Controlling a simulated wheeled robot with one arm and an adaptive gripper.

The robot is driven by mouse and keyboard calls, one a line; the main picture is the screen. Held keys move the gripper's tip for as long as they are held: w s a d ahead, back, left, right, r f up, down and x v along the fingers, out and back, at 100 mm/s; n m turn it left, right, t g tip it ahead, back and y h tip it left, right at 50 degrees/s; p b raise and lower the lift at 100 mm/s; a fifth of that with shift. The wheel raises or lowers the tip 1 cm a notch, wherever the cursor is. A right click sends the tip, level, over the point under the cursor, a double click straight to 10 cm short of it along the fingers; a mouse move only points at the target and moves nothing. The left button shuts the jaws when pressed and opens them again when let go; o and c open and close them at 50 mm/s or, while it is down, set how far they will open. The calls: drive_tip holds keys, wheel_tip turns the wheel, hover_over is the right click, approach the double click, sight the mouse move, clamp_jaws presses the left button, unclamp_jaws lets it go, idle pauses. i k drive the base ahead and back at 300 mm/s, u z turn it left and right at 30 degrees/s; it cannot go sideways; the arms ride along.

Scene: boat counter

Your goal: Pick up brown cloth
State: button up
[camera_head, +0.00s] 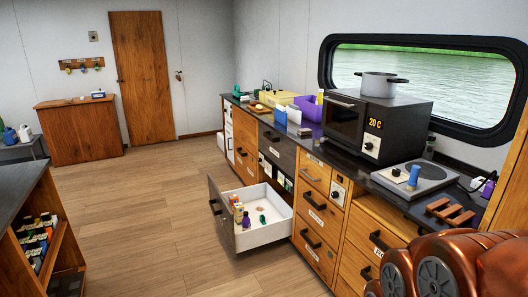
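I cannot clearly pick out a brown cloth in the head view. A small flat pinkish-brown item (260,209) lies on the floor of the open white drawer (277,233), but it is too small to tell whether it is cloth. Several small bottles and boxes stand near it in the drawer. Copper-coloured links of my own arm fill the bottom right corner. My gripper is not in view.
The dark counter (402,199) runs along the right wall. It bears a microwave (345,117) with a pot (378,84) on top, a hot plate (414,179), a slatted wooden trivet (450,212) and a purple bin (309,107).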

sight(302, 131)
drive_tip(key=i, duration=3.2)
drive_tip(key=u, duration=0.8)
